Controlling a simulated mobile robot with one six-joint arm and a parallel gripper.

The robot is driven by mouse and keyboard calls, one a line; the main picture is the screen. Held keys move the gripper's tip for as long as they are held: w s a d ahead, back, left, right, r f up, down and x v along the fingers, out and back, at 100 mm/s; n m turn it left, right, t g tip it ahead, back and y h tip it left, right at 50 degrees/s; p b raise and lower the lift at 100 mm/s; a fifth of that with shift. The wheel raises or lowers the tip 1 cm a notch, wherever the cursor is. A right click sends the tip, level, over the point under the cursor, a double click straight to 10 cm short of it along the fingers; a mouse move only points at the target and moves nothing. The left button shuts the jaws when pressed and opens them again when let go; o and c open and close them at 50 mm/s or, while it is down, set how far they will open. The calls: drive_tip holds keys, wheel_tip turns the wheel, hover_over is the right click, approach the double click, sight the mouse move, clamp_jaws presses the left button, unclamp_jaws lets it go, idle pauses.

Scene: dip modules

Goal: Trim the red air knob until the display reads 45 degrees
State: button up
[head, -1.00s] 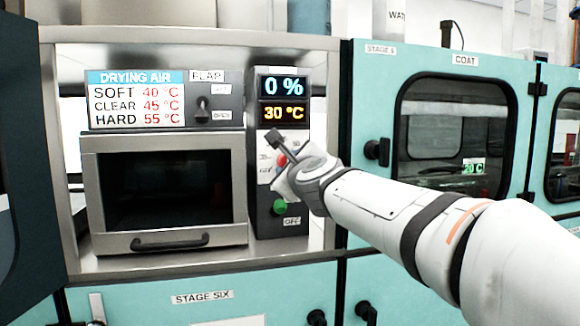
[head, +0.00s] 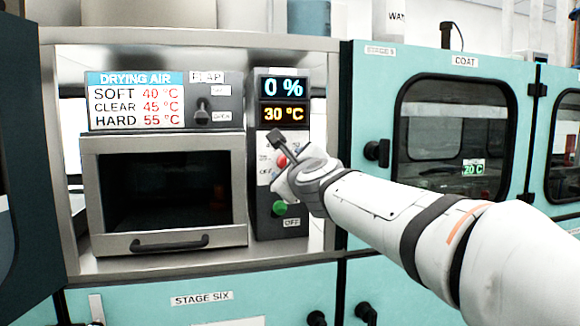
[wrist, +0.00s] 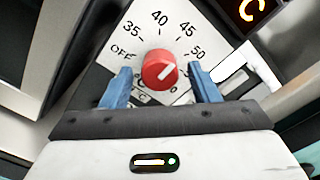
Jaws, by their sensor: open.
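The red air knob (wrist: 159,70) sits on a white dial plate marked OFF, 35, 40, 45 and 50 in the wrist view. My gripper (wrist: 159,78) is open, with one blue finger on each side of the knob and visible gaps between. In the head view the knob (head: 282,160) is partly hidden by my gripper and wrist. The temperature display (head: 283,114) reads 30 °C. The chart (head: 136,100) lists SOFT 40, CLEAR 45 and HARD 55 °C.
Above the temperature is a 0 % display (head: 284,88). A green button (head: 279,208) sits below the knob, close to my wrist. A flap lever (head: 202,112) and the oven door with its handle (head: 170,243) are to the left.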

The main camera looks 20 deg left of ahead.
drive_tip(key=shift+s, duration=0.15)
drive_tip(key=v, duration=0.7)
drive_tip(key=shift+s+d, duration=0.2)
drive_tip(key=shift+s, duration=0.05)
drive_tip(key=s+d+f+n+g+h+p, duration=0.25)
drive_tip(key=d+f+n+p, duration=0.25)
drive_tip(key=d+f+n, duration=0.25)
drive_tip(key=s+d+f+n+g+h+p, duration=0.2)
drive_tip(key=s+d+f+n+g+p, duration=0.2)
drive_tip(key=d+f+n, duration=0.4)
drive_tip(key=s+d+f+n+g+h+p, duration=0.2)
drive_tip(key=s+d+f+g, duration=0.1)
drive_tip(key=s+d, duration=0.4)
drive_tip(key=s+d+f+n+g+h+p, duration=0.2)
drive_tip(key=s+d+f+n+g+h, duration=0.1)
drive_tip(key=s+d+f, duration=0.2)
drive_tip(key=s+d, duration=0.2)
drive_tip(key=d, duration=0.1)
drive_tip(key=shift+s+d+f, duration=0.25)
drive_tip(key=shift+d+f, duration=0.1)
drive_tip(key=shift+d, duration=0.05)
